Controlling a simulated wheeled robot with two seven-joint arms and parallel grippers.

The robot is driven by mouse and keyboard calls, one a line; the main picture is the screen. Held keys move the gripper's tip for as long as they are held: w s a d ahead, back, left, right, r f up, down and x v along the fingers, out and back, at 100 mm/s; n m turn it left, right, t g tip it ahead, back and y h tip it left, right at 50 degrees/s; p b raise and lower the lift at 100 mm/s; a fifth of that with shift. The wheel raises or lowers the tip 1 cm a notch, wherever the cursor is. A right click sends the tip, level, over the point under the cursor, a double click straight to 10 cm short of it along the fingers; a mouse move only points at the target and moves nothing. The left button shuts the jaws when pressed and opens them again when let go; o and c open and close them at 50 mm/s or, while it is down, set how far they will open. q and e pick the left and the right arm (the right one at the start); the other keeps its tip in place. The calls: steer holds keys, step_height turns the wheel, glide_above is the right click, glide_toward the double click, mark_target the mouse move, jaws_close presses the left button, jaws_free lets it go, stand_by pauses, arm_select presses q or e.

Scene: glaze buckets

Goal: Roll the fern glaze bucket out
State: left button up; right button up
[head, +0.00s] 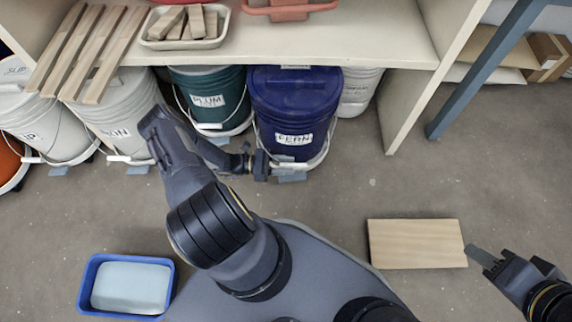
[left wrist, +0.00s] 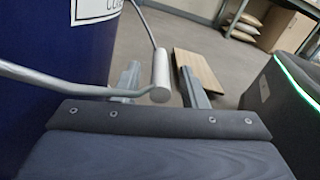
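The fern glaze bucket (head: 292,100) is dark blue with a blue lid and a white FERN label. It stands upright under the shelf, on a low base. Its wire handle hangs at the front with a white grip (left wrist: 161,76). My left gripper (head: 272,166) is low in front of the bucket. In the left wrist view its two fingers (left wrist: 161,85) stand apart, with the white grip between them and a visible gap on each side. My right gripper (head: 482,258) is far right beside a wooden board; its finger gap cannot be made out.
A green PLUM bucket (head: 208,95) stands close left of the fern bucket, a white one (head: 358,88) to its right. The shelf (head: 340,40) overhangs them. A wooden board (head: 415,244) and a blue tub (head: 90,285) lie on the floor. Floor between is clear.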

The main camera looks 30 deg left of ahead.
arm_select(q)
steer(key=shift+d, duration=0.1)
jaws_close()
stand_by(0.3)
